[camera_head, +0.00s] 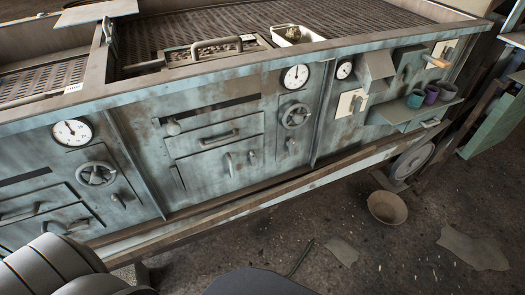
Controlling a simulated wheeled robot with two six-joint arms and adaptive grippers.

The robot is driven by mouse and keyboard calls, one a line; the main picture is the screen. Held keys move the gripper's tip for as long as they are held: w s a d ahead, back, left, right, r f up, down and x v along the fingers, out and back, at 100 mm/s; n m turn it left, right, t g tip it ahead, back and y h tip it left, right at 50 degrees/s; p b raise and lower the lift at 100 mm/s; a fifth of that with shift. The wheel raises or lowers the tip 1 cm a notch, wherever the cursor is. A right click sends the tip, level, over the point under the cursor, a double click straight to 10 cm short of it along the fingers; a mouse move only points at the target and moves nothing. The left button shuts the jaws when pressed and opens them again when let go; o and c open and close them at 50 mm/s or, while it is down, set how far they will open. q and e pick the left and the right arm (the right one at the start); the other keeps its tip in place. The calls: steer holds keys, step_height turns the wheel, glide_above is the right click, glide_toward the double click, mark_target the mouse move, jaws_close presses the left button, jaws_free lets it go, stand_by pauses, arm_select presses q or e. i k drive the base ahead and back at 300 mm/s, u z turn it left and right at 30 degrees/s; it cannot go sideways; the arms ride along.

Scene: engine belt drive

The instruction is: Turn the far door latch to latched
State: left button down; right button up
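A long worn grey-green metal machine (215,135) runs across the view with doors and levers on its front. The middle door panel (205,165) has a horizontal bar handle (220,138) and two small upright levers (229,164) below it. A further small lever (290,146) is right of them, under a handwheel (295,117). Another small lever (118,200) is at the left, near a second handwheel (96,174). At the far right, a lever with an orange grip (437,62) sits on a cream plate. I cannot tell which is the far door latch. Neither gripper is in view.
A cream plate with a lever (350,103) is on the right section. Cups (432,94) stand on a projecting shelf (400,113).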

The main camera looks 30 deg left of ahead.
mark_target(252, 156)
steer(key=z, duration=0.75)
steer(key=i, duration=1.3)
steer(key=u, duration=3.2)
